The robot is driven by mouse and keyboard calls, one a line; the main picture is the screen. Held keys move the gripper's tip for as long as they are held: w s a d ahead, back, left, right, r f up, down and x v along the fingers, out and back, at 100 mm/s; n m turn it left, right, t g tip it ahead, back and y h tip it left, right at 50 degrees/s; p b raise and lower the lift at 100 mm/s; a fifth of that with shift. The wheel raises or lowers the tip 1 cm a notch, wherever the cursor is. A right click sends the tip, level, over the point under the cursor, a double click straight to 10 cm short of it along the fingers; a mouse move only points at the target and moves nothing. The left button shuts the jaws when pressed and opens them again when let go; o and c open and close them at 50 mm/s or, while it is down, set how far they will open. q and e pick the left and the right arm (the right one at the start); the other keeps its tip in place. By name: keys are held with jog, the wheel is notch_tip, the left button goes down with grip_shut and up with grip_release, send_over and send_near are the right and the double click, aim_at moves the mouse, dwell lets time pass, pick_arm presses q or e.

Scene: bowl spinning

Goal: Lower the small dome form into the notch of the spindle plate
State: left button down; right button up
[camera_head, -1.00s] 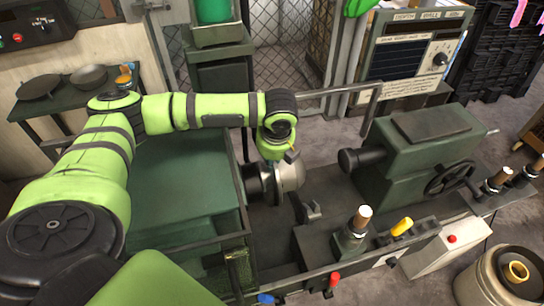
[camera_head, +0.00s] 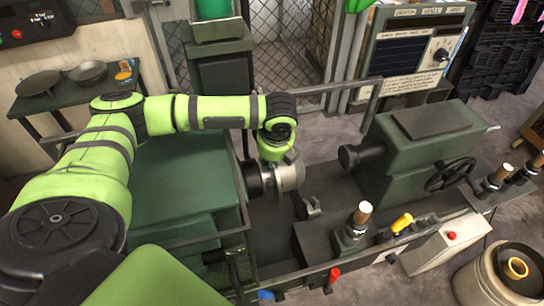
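My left arm reaches in from the left, and its wrist points down at the lathe's headstock. The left gripper (camera_head: 284,158) is at the wrist's lower end, small and mostly hidden, so its fingers cannot be made out. A silvery rounded metal piece (camera_head: 290,178), which looks like the small dome form, is right below the gripper, at or against the dark spindle plate (camera_head: 254,182) on the headstock's right side. I cannot tell whether it is gripped or seated. The notch is hidden. My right gripper is not in view.
The green headstock housing (camera_head: 180,190) is left of the spindle. The tailstock (camera_head: 425,150) with its handwheel (camera_head: 450,174) stands right. A tool rest (camera_head: 312,207) and a wooden-topped handle (camera_head: 358,222) stand in front. A side table (camera_head: 50,108) holds dark dishes at the back left.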

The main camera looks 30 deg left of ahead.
pick_arm(q)
jog(key=c, duration=1.1)
grip_release()
jog(key=shift+s, duration=0.1)
jog(key=shift+r, duration=0.1)
jog(key=v, duration=1.2)
